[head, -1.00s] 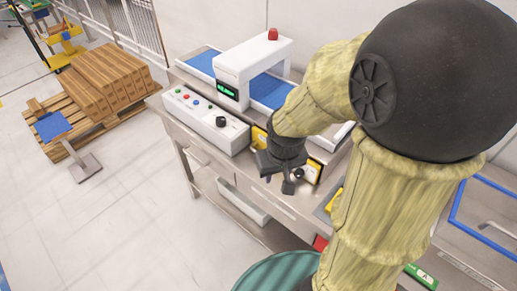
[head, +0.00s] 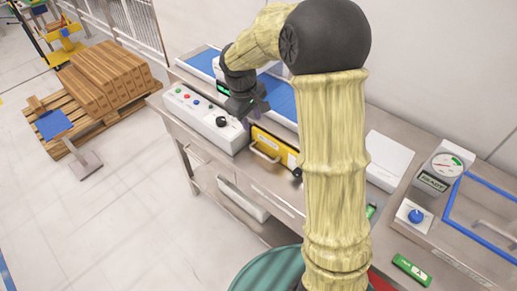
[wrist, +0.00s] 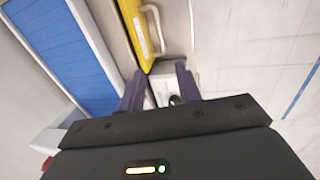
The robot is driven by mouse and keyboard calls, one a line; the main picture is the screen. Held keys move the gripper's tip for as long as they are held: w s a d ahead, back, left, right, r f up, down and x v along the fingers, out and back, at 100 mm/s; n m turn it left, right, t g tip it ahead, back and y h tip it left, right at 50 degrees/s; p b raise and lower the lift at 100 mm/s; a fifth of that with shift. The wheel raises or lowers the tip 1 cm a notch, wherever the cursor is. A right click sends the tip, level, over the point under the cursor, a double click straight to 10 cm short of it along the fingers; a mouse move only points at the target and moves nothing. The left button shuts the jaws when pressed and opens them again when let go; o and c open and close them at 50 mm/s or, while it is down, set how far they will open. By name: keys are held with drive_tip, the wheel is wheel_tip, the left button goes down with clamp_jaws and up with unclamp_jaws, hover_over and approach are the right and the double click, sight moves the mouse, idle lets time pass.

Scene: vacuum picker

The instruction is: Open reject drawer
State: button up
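A yellow drawer front (head: 274,146) with a pale bar handle (head: 264,153) and a white label sits at the bench front, below the blue conveyor. I take it for the reject drawer, though its label is too small to read. It looks closed. In the wrist view, the yellow front (wrist: 133,28) and its handle (wrist: 154,30) are beyond my fingertips. My gripper (head: 252,112) is above and left of the drawer, by the white control box. In the wrist view my gripper (wrist: 160,82) has its fingers apart and empty, apart from the handle.
The white control box (head: 203,117) with buttons and a black knob lies just under my fingers. The blue conveyor (head: 281,95) runs behind. A gauge (head: 447,166) and a blue-knobbed box (head: 414,217) stand at right.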

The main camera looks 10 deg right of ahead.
sight(259, 152)
drive_tip(key=d+f, duration=0.1)
drive_tip(key=f, duration=0.4)
drive_tip(key=w+f+p, duration=0.1)
drive_tip(key=f, duration=0.5)
drive_tip(key=w+d+f, duration=0.1)
drive_tip(key=f, duration=0.5)
drive_tip(key=shift+d+p, duration=0.35)
clamp_jaws()
